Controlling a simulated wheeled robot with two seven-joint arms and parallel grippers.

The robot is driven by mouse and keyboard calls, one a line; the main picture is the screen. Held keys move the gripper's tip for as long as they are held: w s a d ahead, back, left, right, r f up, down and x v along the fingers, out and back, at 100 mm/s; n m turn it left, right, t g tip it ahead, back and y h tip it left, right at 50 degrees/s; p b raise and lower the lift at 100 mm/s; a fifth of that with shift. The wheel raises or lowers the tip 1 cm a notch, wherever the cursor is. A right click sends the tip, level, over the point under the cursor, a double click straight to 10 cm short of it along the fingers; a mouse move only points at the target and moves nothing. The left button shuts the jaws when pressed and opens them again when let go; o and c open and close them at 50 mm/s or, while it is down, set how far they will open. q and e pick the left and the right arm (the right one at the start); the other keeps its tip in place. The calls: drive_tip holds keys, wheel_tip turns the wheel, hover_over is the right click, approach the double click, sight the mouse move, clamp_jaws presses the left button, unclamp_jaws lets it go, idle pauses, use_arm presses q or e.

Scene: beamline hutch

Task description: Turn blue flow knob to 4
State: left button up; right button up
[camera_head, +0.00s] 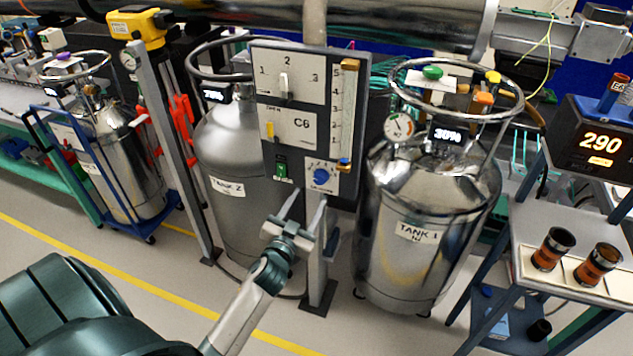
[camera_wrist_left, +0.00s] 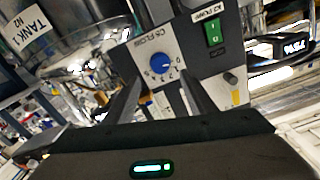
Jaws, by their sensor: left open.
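The round blue flow knob (camera_head: 321,177) is on a white plate low on the dark control panel (camera_head: 351,55). In the left wrist view the blue knob (camera_wrist_left: 163,64) sits on a plate with a numbered dial; its pointer is too small to read. My left gripper (camera_head: 306,197) is open and empty, just below and in front of the knob. In the wrist view its two fingers (camera_wrist_left: 160,84) point toward the knob, one either side of it and apart from it. A vertical flow tube (camera_head: 348,110) with a numbered scale stands above the knob. My right gripper is not in view.
A green switch (camera_head: 282,170) is left of the knob. Tank 2 (camera_head: 230,150) stands behind the panel at left, and shiny Tank 1 (camera_head: 425,220) at right. A cart with orange-and-black cylinders (camera_head: 553,248) is farther right. The floor in front is clear.

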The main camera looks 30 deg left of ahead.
sight(319, 180)
use_arm(q)
drive_tip(key=p+x, duration=0.1)
drive_tip(key=x, duration=0.7)
drive_tip(key=c, duration=1)
